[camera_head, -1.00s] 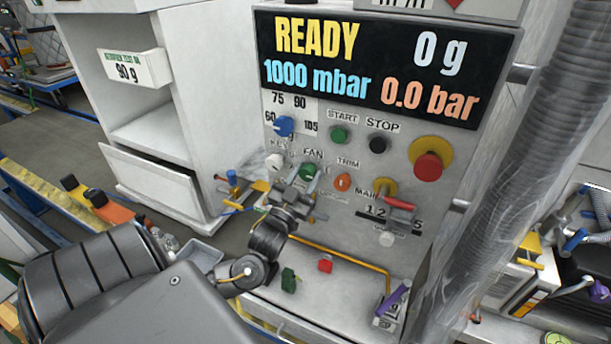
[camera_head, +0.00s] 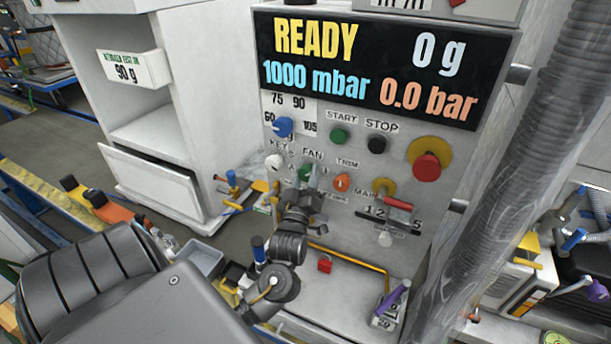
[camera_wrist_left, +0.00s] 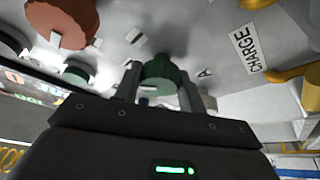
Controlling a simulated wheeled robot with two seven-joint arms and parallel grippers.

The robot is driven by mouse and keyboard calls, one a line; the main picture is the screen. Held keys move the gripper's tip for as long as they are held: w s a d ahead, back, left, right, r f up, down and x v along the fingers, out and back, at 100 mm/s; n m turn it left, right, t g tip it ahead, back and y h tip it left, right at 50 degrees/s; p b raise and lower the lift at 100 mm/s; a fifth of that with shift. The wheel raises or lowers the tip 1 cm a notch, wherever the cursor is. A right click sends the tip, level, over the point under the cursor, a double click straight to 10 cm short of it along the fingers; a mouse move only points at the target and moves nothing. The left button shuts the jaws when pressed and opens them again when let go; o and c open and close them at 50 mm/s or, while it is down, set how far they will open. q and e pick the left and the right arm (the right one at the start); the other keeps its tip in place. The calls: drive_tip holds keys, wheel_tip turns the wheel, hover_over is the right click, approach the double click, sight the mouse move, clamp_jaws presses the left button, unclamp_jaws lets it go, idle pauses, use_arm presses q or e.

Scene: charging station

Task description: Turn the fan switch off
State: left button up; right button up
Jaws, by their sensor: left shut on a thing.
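The fan switch is a green knob (camera_head: 305,173) under the FAN label on the grey panel (camera_head: 330,215), partly covered by my gripper in the head view. My left gripper (camera_head: 310,183) reaches up to it from below. In the left wrist view the green knob (camera_wrist_left: 160,74) sits between the two fingers of my left gripper (camera_wrist_left: 160,88), which is shut on it. How the knob is turned is hard to read. My right gripper is not in view.
The white key knob (camera_head: 275,162) is left of the fan switch and the orange trim knob (camera_head: 341,182) is right of it, both close. A red-handled main switch (camera_head: 397,203) is farther right. A red padlock (camera_head: 324,264) sits on the ledge below.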

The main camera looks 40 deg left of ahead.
use_arm(q)
drive_tip(key=n+g, duration=0.1)
drive_tip(key=n, duration=0.2)
drive_tip(key=n+g+y, duration=0.1)
drive_tip(key=n, duration=0.1)
drive_tip(key=shift+r+n+g, duration=0.1)
drive_tip(key=shift+n+g, duration=0.2)
drive_tip(key=shift+n, duration=0.1)
drive_tip(key=shift+n+g+p, duration=0.5)
drive_tip(key=shift+n+g, duration=0.3)
drive_tip(key=shift+n, duration=1.7)
drive_tip(key=o, duration=1)
drive_tip(key=shift+c, duration=0.2)
